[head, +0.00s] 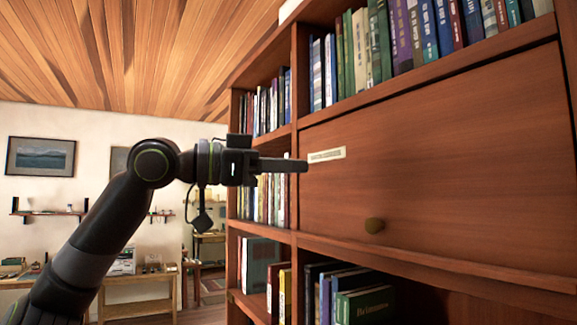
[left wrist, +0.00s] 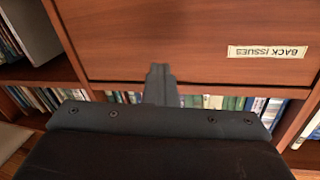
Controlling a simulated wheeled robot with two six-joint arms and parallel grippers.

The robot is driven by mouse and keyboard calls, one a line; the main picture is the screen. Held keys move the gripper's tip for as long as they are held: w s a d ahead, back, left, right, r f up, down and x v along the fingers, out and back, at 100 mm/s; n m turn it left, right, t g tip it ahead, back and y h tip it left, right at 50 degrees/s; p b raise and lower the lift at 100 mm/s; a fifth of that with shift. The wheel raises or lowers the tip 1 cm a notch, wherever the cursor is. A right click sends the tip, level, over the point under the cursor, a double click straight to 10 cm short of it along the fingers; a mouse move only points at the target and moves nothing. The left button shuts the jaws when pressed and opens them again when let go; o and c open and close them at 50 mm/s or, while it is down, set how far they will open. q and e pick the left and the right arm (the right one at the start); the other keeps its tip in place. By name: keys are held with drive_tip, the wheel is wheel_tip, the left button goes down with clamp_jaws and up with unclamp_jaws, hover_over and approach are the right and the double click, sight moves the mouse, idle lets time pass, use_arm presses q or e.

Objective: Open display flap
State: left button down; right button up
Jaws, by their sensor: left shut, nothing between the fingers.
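The display flap (head: 450,165) is a reddish-brown wooden panel set in the bookcase, and it is closed. In the left wrist view the shut fingers (left wrist: 160,75) point at the flap (left wrist: 180,40), and the label (left wrist: 267,52) reads "BACK ISSUES". I cannot tell whether the fingertips touch the wood. The knob does not show in the left wrist view. My right gripper is not in view.
Books (head: 400,40) fill the shelf above the flap, and more books (head: 345,290) stand below it. Shelves of books (head: 268,105) are on the left side of the bookcase. A wooden table (head: 138,290) and a framed picture (head: 41,156) are far behind on the left.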

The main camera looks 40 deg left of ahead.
use_arm(q)
drive_tip(key=c, duration=2.1)
unclamp_jaws()
drive_tip(key=o, duration=1)
drive_tip(key=shift+s, duration=0.1)
drive_tip(key=b+v, duration=0.7)
drive_tip(key=v, duration=1)
drive_tip(key=shift+a, duration=0.15)
